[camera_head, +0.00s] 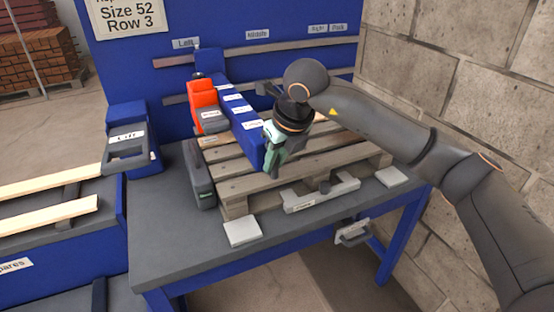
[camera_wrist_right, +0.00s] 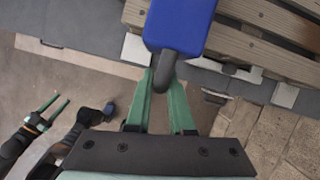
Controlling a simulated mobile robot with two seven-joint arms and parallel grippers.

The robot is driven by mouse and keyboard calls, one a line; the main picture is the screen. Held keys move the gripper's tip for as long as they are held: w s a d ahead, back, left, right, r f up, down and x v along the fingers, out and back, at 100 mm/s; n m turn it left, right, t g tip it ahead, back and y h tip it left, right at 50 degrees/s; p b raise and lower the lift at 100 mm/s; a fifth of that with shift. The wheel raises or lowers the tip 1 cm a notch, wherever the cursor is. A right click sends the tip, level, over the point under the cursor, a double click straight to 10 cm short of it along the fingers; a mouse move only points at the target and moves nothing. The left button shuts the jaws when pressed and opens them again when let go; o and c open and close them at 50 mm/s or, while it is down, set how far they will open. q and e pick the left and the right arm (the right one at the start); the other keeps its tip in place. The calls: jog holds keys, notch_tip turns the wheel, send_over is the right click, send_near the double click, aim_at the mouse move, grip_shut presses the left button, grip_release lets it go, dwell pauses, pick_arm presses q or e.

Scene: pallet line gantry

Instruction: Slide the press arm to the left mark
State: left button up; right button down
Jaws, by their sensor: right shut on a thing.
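The press arm (camera_head: 239,112) is a blue beam reaching from the rail on the blue back board out over a wooden pallet. Its rail end is close to the "Left" mark (camera_head: 185,43), slightly right of it. My right gripper (camera_head: 271,151) is at the beam's front end. In the right wrist view its green fingers (camera_wrist_right: 164,82) are shut on the dark grey handle (camera_wrist_right: 166,70) below the blue end (camera_wrist_right: 180,25) of the press arm. My left gripper (camera_wrist_right: 53,112) shows at the left of that view, fingers apart and empty, away from the press arm.
The pallet (camera_head: 335,157) lies on a grey-topped bench (camera_head: 160,235). An orange and grey tool (camera_head: 204,105) stands left of the beam. "Middle" (camera_head: 257,34) and "Right" marks are further right. A block wall (camera_head: 460,80) closes the right side.

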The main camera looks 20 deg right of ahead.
jog(key=c, duration=0.8)
grip_release()
jog(key=shift+a, duration=0.35)
jog(key=shift+d, duration=0.1)
jog(key=shift+s+r, duration=0.15)
jog(key=shift+r, duration=0.4)
jog(key=v, duration=1.1)
jog(key=shift+s+b, duration=0.2)
jog(key=shift+b, duration=0.15)
jog(key=shift+r, duration=0.15)
